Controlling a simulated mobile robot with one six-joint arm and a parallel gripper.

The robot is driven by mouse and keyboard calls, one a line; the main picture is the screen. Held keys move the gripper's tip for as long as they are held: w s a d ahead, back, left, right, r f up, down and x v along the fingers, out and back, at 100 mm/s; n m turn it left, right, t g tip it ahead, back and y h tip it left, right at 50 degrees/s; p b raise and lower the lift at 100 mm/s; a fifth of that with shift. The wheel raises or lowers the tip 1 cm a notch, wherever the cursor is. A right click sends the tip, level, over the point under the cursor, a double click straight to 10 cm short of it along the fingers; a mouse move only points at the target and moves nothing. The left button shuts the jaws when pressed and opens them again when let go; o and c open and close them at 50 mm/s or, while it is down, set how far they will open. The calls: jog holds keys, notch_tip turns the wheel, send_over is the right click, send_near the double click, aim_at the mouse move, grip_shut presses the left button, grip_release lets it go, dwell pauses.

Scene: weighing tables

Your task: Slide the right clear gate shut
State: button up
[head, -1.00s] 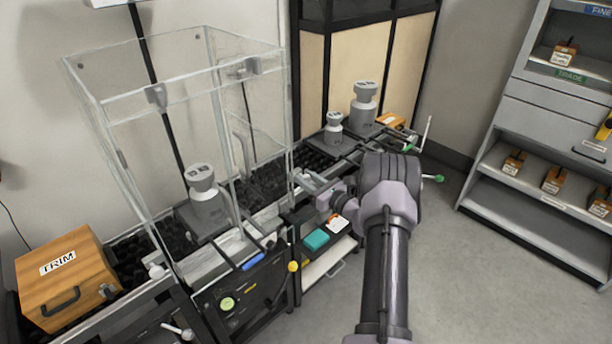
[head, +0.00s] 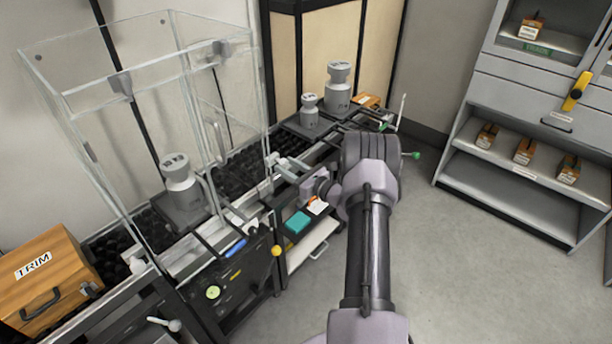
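A tall clear enclosure (head: 62,95) stands over the dark conveyor in the head view. A pale upright handle (head: 219,142) shows at its right side, on what looks like the right clear gate (head: 235,125). The gate's edges are hard to make out through the clear walls. A grey weight (head: 181,186) stands upright inside the enclosure. My gripper (head: 284,169) is just outside the right side, low over the conveyor's front rail, beside a small white knob. Its fingers look apart with nothing between them. It is apart from the handle in the picture; contact with the knob cannot be told.
Two grey weights (head: 309,112) (head: 338,90) stand on the conveyor beyond the enclosure. A wooden TRIM box (head: 45,280) is at the left. A teal item (head: 297,222) lies on a shelf below my gripper. A grey rack (head: 500,190) stands right; floor before it is clear.

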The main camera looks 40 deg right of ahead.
jog(key=s+d+p, duration=0.1)
jog(key=s+p, duration=0.2)
jog(key=s, duration=1.2)
jog(key=shift+s+p, duration=0.3)
jog(key=shift+s, duration=0.05)
jog(key=shift+d, duration=0.1)
jog(key=w+a+r+n+g+y, duration=0.2)
jog(key=a+r+n+g+y, duration=0.4)
jog(key=a, duration=0.7)
jog(key=w+a+r+n+g+y, duration=0.35)
jog(key=a+r+n, duration=0.45)
jog(key=a+r, duration=0.4)
jog(key=s+a+r+n+g+h, duration=0.3)
jog(key=s+a+n, duration=0.2)
jog(key=s+a, duration=0.25)
jog(key=s+a+r+n+g+h, duration=0.2)
jog(key=s+a+n+g+h, duration=0.1)
jog(key=s+a+n, duration=0.5)
jog(key=s+r+n+t+h, duration=0.3)
jog(key=s, duration=0.2)
jog(key=shift+s+a+n, duration=0.3)
jog(key=shift+s+a, duration=0.05)
jog(key=shift+s, duration=0.05)
